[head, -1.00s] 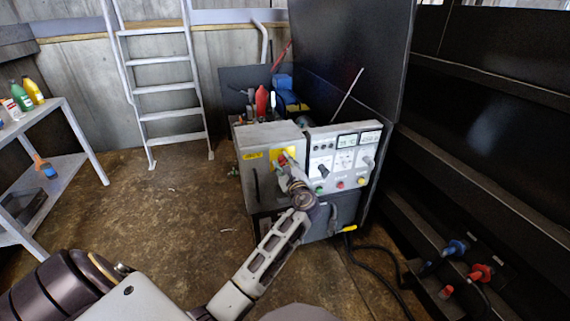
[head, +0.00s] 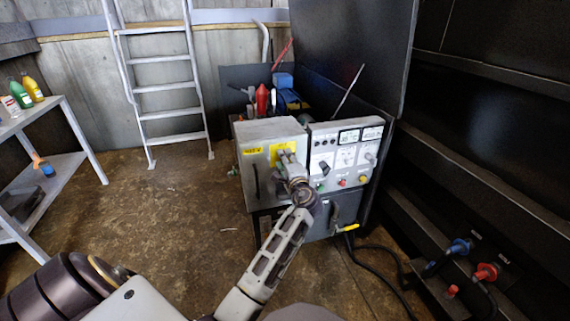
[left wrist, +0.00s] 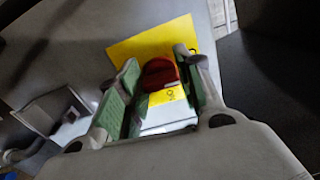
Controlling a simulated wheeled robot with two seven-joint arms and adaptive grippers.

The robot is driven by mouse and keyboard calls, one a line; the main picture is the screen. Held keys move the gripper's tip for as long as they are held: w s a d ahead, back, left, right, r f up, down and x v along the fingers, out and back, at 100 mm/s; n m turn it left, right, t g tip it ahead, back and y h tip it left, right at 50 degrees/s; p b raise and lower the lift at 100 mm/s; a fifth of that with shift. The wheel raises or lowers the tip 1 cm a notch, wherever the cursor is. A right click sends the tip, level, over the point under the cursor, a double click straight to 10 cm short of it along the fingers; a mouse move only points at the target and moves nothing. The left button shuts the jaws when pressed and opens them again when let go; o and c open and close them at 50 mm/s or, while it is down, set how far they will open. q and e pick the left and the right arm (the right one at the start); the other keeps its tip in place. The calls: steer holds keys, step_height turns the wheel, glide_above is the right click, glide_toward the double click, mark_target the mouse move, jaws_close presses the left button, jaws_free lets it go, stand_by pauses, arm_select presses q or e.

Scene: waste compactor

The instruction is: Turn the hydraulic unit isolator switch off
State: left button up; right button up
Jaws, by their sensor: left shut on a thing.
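The hydraulic unit's grey cabinet (head: 262,180) stands in the middle of the head view. A yellow plate (head: 278,151) on its front backs the isolator switch, also visible in the left wrist view (left wrist: 150,42). The red switch handle (left wrist: 160,73) shows between the finger pads in the left wrist view; my gripper hides it in the head view. My left gripper (head: 288,160) is at the cabinet front, shut on this red handle. Its fingers (left wrist: 160,85) lie on either side of it. The handle's exact angle is hard to tell. My right gripper is not in view.
A control panel (head: 342,157) with knobs and displays adjoins the cabinet on the right. A ladder (head: 164,88) leans at the back and a shelf with bottles (head: 52,172) stands left. Black cables (head: 375,262) run on the floor at right. The floor left of the cabinet is clear.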

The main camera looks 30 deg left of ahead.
arm_select(q)
steer(key=shift+f+n, duration=0.1)
steer(key=shift+n, duration=0.4)
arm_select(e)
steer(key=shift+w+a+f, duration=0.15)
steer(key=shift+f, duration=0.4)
arm_select(q)
steer(key=o, duration=1)
steer(key=shift+s+d, duration=0.1)
steer(key=shift+v, duration=3.65)
